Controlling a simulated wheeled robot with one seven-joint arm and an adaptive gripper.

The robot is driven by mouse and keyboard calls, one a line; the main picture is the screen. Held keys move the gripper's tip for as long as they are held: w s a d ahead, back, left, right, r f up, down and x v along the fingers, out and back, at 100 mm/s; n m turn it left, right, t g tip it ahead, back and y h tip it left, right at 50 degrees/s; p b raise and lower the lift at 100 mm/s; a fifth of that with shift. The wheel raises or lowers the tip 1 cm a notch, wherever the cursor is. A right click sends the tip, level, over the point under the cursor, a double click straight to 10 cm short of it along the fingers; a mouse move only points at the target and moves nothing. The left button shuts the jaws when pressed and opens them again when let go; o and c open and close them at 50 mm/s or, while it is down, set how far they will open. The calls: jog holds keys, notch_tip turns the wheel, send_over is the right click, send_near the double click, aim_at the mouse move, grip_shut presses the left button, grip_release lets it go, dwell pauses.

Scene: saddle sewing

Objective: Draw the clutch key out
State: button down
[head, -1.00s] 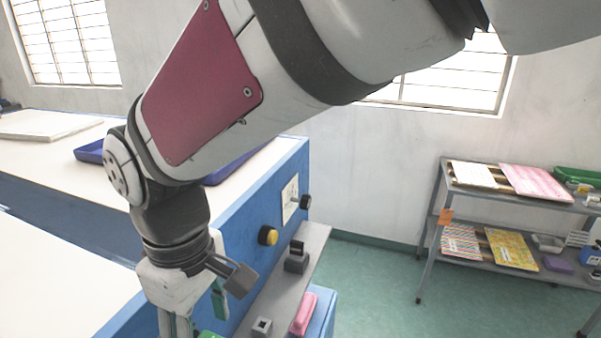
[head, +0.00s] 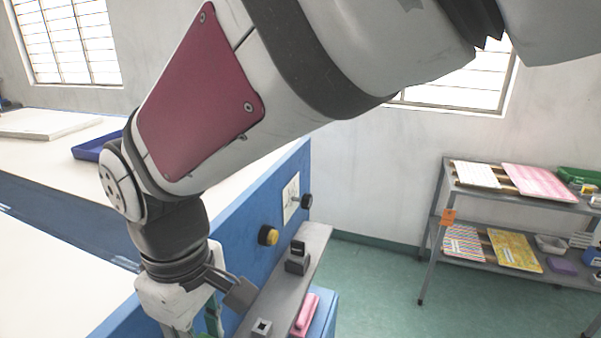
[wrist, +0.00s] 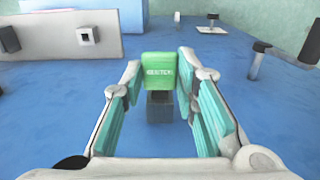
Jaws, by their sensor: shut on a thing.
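A green key (wrist: 158,72) with a pale label, too small to read, stands between my fingertips in the wrist view. My gripper (wrist: 160,68), with teal pads, is shut on its sides. A dark grey socket block (wrist: 160,108) is just below the green head. I cannot tell how much of the key is inside the block. In the head view my gripper (head: 195,328) is at the bottom edge, its fingertips cut off. A black key (head: 298,248) with a pale label stands in another block on the grey ledge (head: 318,240). I cannot read which is the clutch key.
A shelf rack (head: 432,230) stands right, beyond open floor.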

jog(key=shift+d, duration=0.25)
jog(key=shift+s+d, duration=0.2)
jog(key=shift+d, duration=0.25)
jog(key=shift+s+d+p, duration=0.15)
jog(key=shift+d+p, duration=0.1)
jog(key=shift+d, duration=0.35)
jog(key=shift+s+d+p, duration=0.15)
jog(key=shift+d+p, duration=0.05)
jog(key=shift+d, duration=0.35)
jog(key=shift+s+d+p, duration=0.2)
jog(key=shift+s+d, duration=0.1)
jog(key=shift+d, duration=0.6)
jog(key=shift+s+d+p, duration=0.15)
jog(key=shift+s+d, duration=0.1)
jog(key=shift+d, duration=0.65)
